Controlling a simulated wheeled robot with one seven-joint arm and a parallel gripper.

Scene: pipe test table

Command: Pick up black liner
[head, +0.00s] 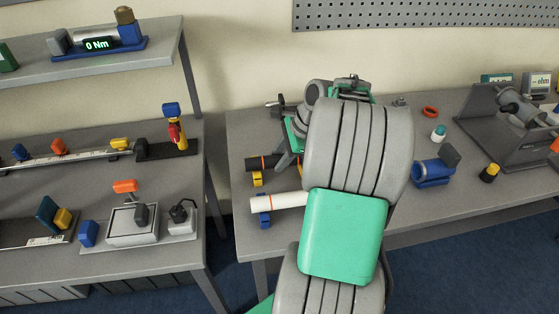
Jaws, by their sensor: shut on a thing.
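A black tube, which looks like the black liner (258,162), lies sideways at the left end of the right-hand table, above a small yellow support. Its right end is hidden behind my gripper and arm. My gripper (287,160) reaches down at the tube's right part, largely covered by my own wrist. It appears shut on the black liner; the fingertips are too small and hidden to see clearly. I cannot tell whether the tube is clear of its support.
A white pipe (278,201) on a blue support (264,219) lies just in front of the tube. A blue clamp (432,174), an orange ring (430,112) and a grey fixture (510,125) stand on the right. A gap separates the left shelf unit (190,150) from the table.

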